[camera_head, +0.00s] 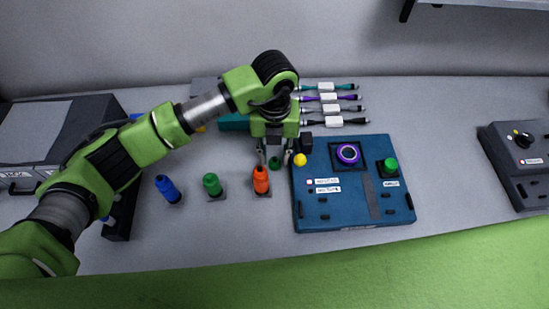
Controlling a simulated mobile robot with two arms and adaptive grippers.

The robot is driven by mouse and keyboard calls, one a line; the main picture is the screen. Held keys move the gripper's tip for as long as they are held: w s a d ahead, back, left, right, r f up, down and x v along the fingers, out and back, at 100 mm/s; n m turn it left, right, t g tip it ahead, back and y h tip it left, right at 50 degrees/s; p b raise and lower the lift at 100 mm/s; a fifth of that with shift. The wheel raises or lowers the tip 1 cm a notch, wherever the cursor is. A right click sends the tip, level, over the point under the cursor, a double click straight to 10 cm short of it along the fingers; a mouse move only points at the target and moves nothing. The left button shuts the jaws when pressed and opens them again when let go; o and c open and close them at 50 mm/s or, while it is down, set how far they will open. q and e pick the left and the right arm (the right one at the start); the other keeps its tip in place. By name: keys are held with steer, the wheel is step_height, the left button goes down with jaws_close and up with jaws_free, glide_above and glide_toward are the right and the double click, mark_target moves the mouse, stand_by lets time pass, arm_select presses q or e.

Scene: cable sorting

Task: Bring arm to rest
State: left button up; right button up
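My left arm reaches in from the left across the table. My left gripper (274,157) points down near the middle, just left of the blue panel's upper left corner. Its fingers look spread apart. A dark green piece (275,163) shows between or behind the fingertips; I cannot tell whether they touch it. An orange connector (261,180) stands just in front of the gripper. A green connector (212,185) and a blue connector (168,189) stand further left. My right gripper is not in view.
A blue panel (345,213) with a purple ring (348,154) and a green knob (390,166) lies right of the gripper. Several cables (336,122) lie behind it. A dark control box (522,162) stands far right. A grey device (45,135) stands left. The table between panel and control box is clear.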

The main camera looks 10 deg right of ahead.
arm_select(q)
step_height(320, 180, up, 10)
steer(key=b, duration=0.2)
